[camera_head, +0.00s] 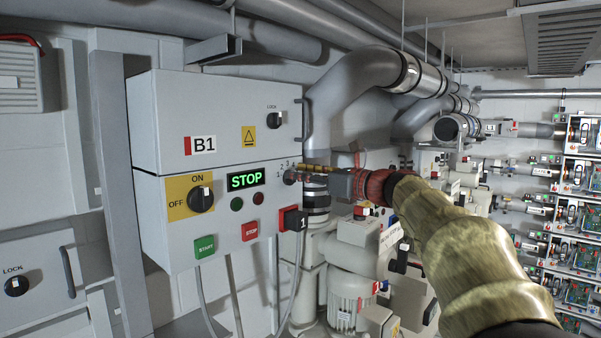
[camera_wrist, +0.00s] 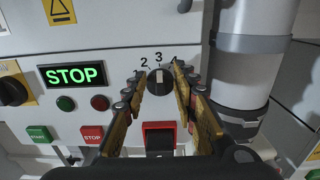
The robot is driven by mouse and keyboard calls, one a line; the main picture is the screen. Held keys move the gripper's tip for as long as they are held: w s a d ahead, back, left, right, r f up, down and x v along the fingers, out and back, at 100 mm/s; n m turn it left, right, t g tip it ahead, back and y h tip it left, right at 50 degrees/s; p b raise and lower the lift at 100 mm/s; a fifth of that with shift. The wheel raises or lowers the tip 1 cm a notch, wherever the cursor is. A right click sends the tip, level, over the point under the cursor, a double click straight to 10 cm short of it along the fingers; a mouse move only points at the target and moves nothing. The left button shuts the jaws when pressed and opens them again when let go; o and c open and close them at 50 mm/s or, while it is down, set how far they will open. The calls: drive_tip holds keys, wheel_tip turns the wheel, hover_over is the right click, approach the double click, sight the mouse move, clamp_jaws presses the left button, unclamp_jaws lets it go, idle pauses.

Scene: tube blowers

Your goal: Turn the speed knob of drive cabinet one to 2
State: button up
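The speed knob (camera_wrist: 158,83) is a small black dial with a pale pointer mark on the front of the drive cabinet marked B1 (camera_head: 229,95). In the wrist view its mark points up toward the 3, with the 2 and 4 to either side. In the head view the knob (camera_head: 290,177) is small, right of the STOP display, with the gripper close in front. My gripper (camera_head: 306,168) faces the cabinet. In the wrist view its fingers stand apart on either side of the knob, with a narrow gap visible at the left. I cannot tell whether the right finger touches it.
The green STOP display (camera_head: 246,180) and black ON/OFF switch (camera_head: 201,199) are left of the knob. A red switch (camera_head: 292,219) sits below it. A green START button (camera_head: 205,247) and red STOP button (camera_head: 250,231) are lower. A grey pipe (camera_wrist: 252,60) stands close at the right.

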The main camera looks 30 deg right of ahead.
drive_tip(key=shift+c, duration=1.1)
clamp_jaws()
